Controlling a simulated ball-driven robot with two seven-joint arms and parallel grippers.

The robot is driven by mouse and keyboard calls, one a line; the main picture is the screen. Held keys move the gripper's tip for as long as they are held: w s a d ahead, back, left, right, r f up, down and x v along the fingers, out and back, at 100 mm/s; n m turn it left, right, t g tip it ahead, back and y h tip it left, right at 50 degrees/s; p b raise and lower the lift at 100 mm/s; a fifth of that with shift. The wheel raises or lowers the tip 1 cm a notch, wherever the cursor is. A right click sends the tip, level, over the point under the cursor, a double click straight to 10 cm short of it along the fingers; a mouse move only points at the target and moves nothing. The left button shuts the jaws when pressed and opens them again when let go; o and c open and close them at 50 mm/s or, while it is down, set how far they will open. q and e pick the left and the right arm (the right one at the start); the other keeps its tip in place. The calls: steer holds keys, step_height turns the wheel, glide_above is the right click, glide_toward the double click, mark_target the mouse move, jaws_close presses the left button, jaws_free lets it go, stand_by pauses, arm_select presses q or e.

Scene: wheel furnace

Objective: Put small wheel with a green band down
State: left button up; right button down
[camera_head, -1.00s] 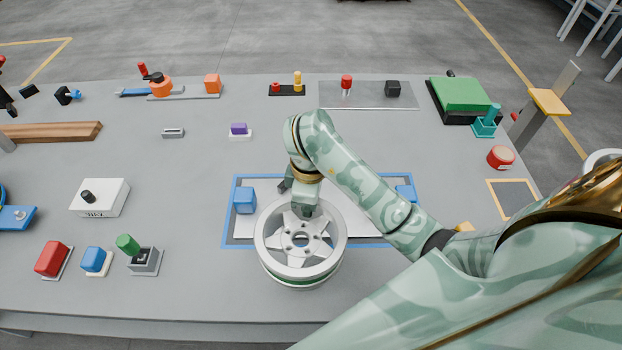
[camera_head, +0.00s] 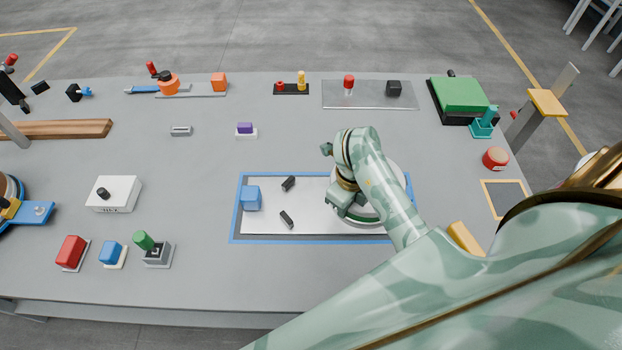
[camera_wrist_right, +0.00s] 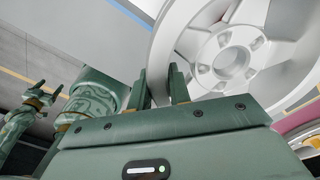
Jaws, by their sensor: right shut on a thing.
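The small wheel (camera_head: 398,180) is light silver-grey and sits over the right part of the blue-framed tray (camera_head: 236,205). My right arm covers most of it in the head view. A green band shows low on its side. In the right wrist view the wheel (camera_wrist_right: 228,58) fills the upper right, with its hub and bolt holes visible. My right gripper (camera_wrist_right: 163,86) is shut on the wheel's rim; its fingers also lie over the wheel in the head view (camera_head: 354,208). Whether the wheel touches the tray is hidden. My left gripper (camera_wrist_right: 47,92) appears small, open and empty in the wrist view.
A blue block (camera_head: 251,198) and two small black pieces (camera_head: 287,219) are on the tray's left part. A yellow block (camera_head: 465,238) lies right of the tray. A red button (camera_head: 496,158) stands farther right. The table in front of the tray is clear.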

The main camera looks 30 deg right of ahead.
steer(key=w+a+f+b, duration=0.2)
steer(key=w+f, duration=0.1)
steer(key=w+a+f+b, duration=0.2)
steer(key=w+f, duration=0.1)
steer(key=w, duration=0.1)
steer(key=w+a+f+b, duration=0.2)
steer(key=w+a+f, duration=0.1)
steer(key=w, duration=0.1)
steer(key=shift+w+a+f, duration=0.1)
steer(key=shift+w+f, duration=0.15)
steer(key=shift+f, duration=0.1)
steer(key=shift+w+f+b, duration=0.1)
steer(key=shift+f+b, duration=0.45)
steer(key=shift+f, duration=1)
steer(key=shift+f, duration=0.2)
steer(key=c, duration=1.3)
jaws_free()
